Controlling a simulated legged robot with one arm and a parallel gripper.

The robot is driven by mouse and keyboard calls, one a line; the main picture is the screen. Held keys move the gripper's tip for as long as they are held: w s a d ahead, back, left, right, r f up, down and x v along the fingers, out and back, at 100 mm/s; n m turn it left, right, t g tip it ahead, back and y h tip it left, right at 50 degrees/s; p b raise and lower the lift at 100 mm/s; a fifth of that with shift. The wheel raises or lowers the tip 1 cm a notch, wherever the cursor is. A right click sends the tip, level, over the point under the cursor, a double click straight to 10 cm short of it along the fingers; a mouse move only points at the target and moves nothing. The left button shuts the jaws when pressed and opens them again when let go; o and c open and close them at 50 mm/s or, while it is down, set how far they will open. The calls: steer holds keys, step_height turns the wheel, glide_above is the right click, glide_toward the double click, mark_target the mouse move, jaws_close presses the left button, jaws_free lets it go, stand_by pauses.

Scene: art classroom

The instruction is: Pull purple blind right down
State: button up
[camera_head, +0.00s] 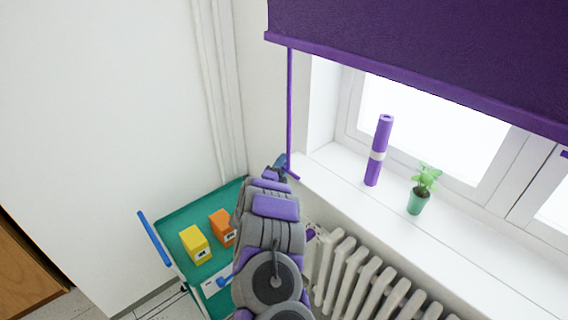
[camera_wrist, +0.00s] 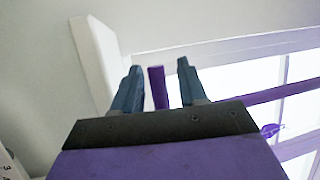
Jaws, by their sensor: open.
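The purple blind (camera_head: 420,50) hangs partly lowered over the window in the head view. A thin purple pull rod (camera_head: 290,100) hangs from its left end and ends in a small foot just above the sill's left end. My gripper (camera_head: 280,162) is at the rod's lower end, largely hidden behind my own arm. In the wrist view, my gripper (camera_wrist: 160,80) is open, with its two blue-grey fingers on either side of a purple bar (camera_wrist: 158,88), which looks like the rod. I cannot tell whether either finger touches it.
On the white sill (camera_head: 470,230) stand a purple roll (camera_head: 379,150) and a potted plant (camera_head: 419,195). A white radiator (camera_head: 350,268) is below. A teal cart (camera_head: 175,222) with yellow (camera_head: 195,244) and orange (camera_head: 222,228) boxes stands left of my arm.

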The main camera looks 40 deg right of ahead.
steer(key=p+v, duration=0.2)
steer(key=v, duration=1.4)
steer(key=shift+f+p, duration=0.2)
steer(key=shift+p, duration=0.2)
steer(key=shift+s+a, duration=0.1)
